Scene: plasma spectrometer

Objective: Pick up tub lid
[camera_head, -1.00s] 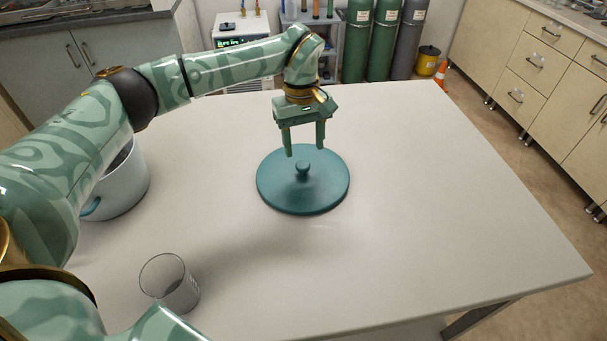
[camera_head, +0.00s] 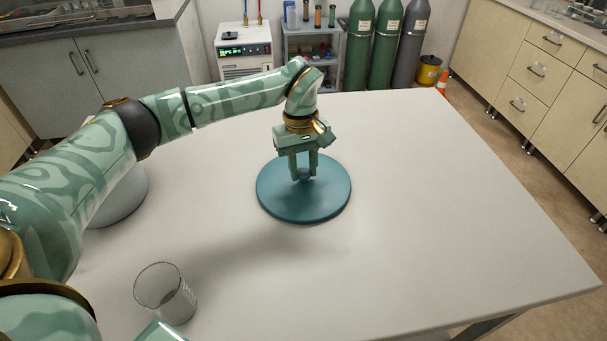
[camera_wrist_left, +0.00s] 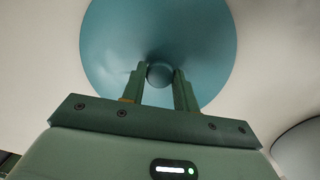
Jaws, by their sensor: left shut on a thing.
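The tub lid (camera_head: 332,200) is a round teal disc with a small knob at its middle. It lies flat on the white table, or so close to it that I see no gap. My left gripper (camera_head: 304,178) points down over the lid's middle and is shut on its knob. In the left wrist view the lid (camera_wrist_left: 205,35) fills the upper middle, and the two fingers of my left gripper (camera_wrist_left: 160,78) stand on either side of the round knob. The right gripper is not seen.
A white tub (camera_head: 122,200) stands at the table's left, partly hidden behind my left arm. A clear glass beaker (camera_head: 168,294) stands near the front left. The table (camera_head: 450,210) is bare right of the lid. Gas cylinders (camera_head: 385,45) and cabinets stand beyond.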

